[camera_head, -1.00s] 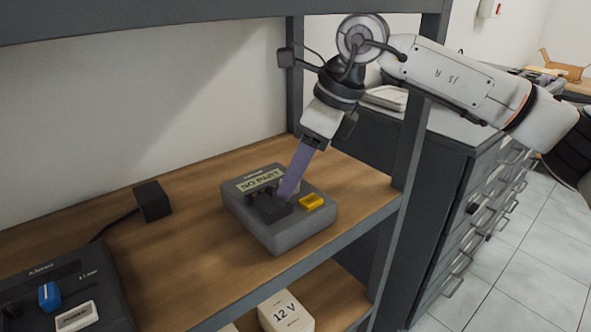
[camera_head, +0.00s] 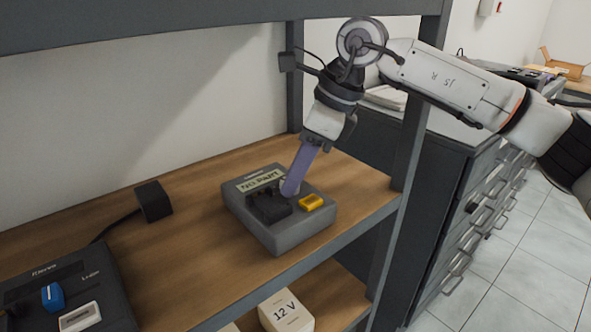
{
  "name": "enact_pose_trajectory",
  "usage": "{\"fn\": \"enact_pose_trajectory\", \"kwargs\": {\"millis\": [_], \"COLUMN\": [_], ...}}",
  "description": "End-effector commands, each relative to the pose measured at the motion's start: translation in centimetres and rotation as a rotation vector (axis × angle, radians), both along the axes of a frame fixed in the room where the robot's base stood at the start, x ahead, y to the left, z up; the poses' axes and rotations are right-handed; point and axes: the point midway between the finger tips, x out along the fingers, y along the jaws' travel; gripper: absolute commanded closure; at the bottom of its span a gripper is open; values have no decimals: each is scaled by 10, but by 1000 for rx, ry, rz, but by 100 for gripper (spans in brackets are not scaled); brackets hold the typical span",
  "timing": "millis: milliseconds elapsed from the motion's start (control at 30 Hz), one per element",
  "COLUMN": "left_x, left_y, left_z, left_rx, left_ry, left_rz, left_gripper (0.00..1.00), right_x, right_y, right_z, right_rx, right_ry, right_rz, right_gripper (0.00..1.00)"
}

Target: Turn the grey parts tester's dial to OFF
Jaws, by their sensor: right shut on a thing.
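The grey parts tester (camera_head: 288,236) sits on the wooden shelf. Its display (camera_head: 260,180) reads "NO PART". A black socket block (camera_head: 269,206) and a yellow piece (camera_head: 311,202) are on its top. My right gripper (camera_head: 290,188) reaches down from the upper right, its purple fingers tilted, with the tips at the tester's top between the display and the yellow piece. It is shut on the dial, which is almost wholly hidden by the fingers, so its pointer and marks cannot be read. My left gripper is not in view.
A dark device (camera_head: 75,285) with a blue knob (camera_head: 52,296) stands at the lower left. A black power block (camera_head: 153,201) with a cable lies behind it. A shelf post (camera_head: 405,150) stands close to my right arm. A "12 V" box (camera_head: 286,312) is on the lower shelf.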

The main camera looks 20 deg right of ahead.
Motion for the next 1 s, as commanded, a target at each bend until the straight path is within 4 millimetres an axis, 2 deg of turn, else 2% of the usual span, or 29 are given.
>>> {"fn": "enact_pose_trajectory", "kwargs": {"millis": [600,1000], "left_x": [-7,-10], "left_y": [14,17], "left_z": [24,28], "left_rx": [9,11], "left_ry": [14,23], "left_rz": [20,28], "left_gripper": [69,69], "right_x": [5,7], "right_y": [-1,-2], "right_z": [3,1], "right_rx": [1,0], "right_ry": [4,1], "right_rz": [492,674], "right_gripper": [95,95]}}
